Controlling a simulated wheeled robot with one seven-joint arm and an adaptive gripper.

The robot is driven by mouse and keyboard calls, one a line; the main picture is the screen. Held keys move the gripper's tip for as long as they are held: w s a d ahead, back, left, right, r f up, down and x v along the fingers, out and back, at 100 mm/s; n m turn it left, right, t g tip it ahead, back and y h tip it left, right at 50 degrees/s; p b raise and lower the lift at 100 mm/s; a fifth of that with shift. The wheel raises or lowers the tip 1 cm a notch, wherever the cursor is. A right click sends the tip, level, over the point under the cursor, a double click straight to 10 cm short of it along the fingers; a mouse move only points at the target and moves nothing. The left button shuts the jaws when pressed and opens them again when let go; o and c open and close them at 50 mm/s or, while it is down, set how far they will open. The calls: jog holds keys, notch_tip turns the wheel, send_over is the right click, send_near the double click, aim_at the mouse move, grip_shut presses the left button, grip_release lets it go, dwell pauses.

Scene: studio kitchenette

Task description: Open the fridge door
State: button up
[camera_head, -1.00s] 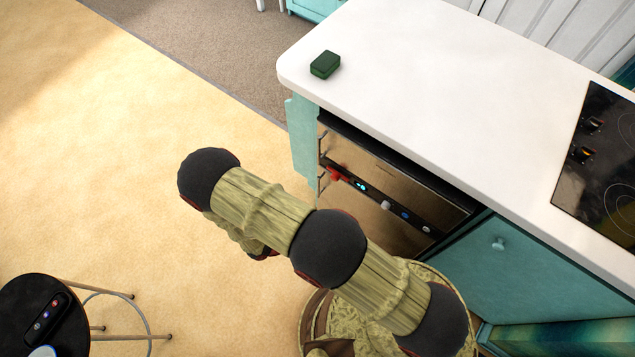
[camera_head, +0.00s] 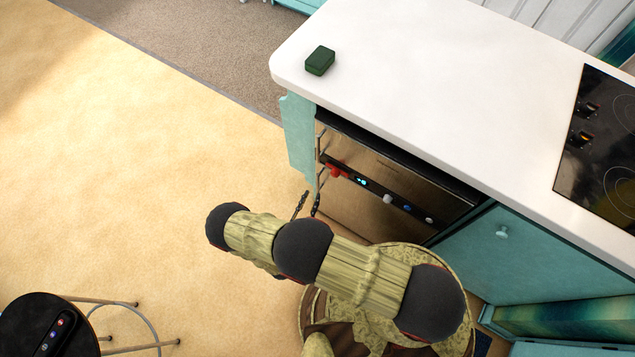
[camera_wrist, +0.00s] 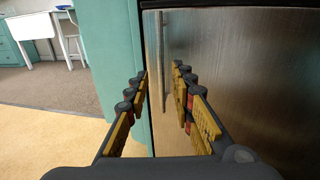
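The fridge is a stainless steel unit under the counter, and its door (camera_head: 375,210) is shut. A slim vertical handle (camera_wrist: 160,60) runs along the door's left edge; it also shows in the head view (camera_head: 319,168). My gripper (camera_head: 307,200) is in front of the door's lower left part. In the wrist view, my gripper (camera_wrist: 160,70) is open, with one finger on each side of the handle's line. The handle's lower part lies between the fingertips in that view; I cannot tell whether either finger touches it.
A white counter (camera_head: 420,90) overhangs the fridge and carries a small green box (camera_head: 320,60) and a black cooktop (camera_head: 605,140). Teal cabinets (camera_head: 515,255) stand to the right. A black round stool (camera_head: 35,325) is at lower left. The floor to the left is clear.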

aim_at(318, 184)
jog(key=shift+b+x, duration=0.75)
jog(key=shift+x, duration=2.85)
jog(key=shift+d, duration=0.1)
jog(key=c, duration=0.3)
grip_shut()
